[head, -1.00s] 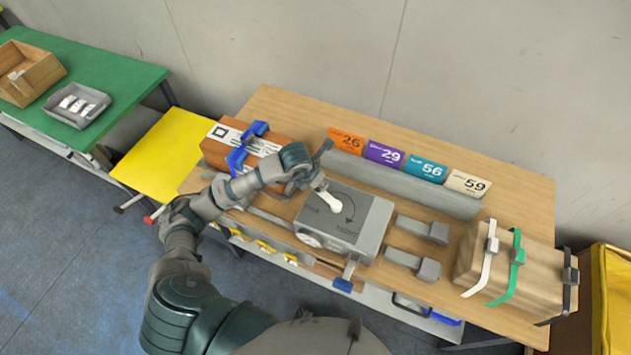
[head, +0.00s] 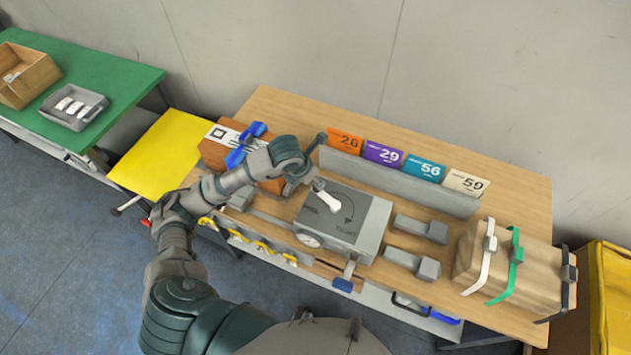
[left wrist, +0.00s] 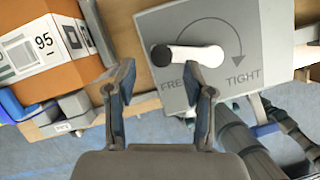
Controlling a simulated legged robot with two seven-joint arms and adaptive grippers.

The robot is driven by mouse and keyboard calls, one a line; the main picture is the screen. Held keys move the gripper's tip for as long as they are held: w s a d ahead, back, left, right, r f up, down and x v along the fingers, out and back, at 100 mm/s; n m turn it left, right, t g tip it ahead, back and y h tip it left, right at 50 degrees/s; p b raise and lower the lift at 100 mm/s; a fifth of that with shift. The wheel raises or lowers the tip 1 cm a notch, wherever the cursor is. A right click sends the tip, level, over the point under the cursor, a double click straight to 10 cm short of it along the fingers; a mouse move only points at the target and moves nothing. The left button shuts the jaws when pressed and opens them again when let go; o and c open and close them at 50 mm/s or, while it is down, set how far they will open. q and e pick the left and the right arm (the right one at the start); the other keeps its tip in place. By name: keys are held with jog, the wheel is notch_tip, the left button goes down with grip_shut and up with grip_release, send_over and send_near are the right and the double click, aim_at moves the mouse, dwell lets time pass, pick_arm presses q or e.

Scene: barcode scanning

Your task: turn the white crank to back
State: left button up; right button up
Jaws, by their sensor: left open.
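The white crank (head: 328,200) sits on top of the grey box (head: 362,213), which is marked with a curved arrow and "TIGHT". In the left wrist view the crank (left wrist: 198,55) lies sideways, with a black knob (left wrist: 161,55) at its left end, above the words "FREE" and "TIGHT". My left gripper (head: 314,163) is open beside the crank's knob end. In the left wrist view its spread fingers (left wrist: 166,82) are empty, with the knob in line with the gap between them, apart from both fingers. My right gripper is not in view.
A brown box with a blue clamp (head: 237,158) stands left of the grey box. A grey rail with numbered cards (head: 400,183) runs behind. Grey blocks (head: 420,228) and a strapped wooden block (head: 510,263) stand right.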

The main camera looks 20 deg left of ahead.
pick_arm(q)
jog(key=v, duration=0.7)
jog(key=shift+a, duration=0.1)
jog(key=shift+s, duration=0.1)
